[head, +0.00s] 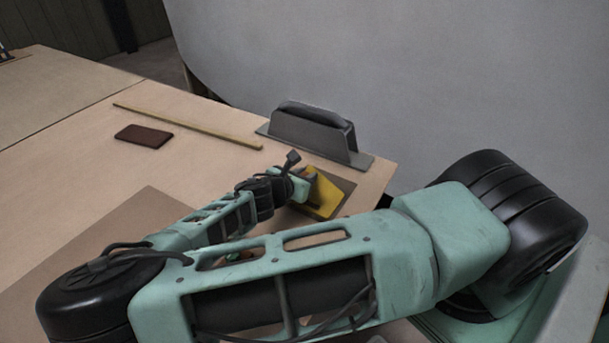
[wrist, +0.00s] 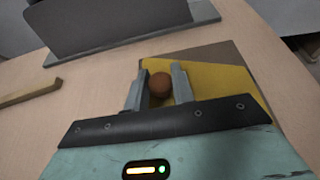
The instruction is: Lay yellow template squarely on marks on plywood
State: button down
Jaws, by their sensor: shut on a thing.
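The yellow template (head: 325,194) is a flat plate with a round brown knob (wrist: 159,86). In the wrist view the template (wrist: 215,80) spreads to the right of the knob. My gripper (wrist: 157,88) is shut on the knob, one finger on each side. A brown panel, seemingly the plywood (head: 344,183), shows beyond the template as a strip, also in the wrist view (wrist: 220,53). The strip is uneven in width, so the template looks turned against the panel's edge. I cannot tell whether the template touches it. No marks can be made out.
A thin wooden strip (head: 190,126) and a dark brown block (head: 144,136) lie to the left. The table's edge (head: 384,188) is close on the right.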

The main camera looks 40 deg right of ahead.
jog(key=c, duration=1.2)
grip_release()
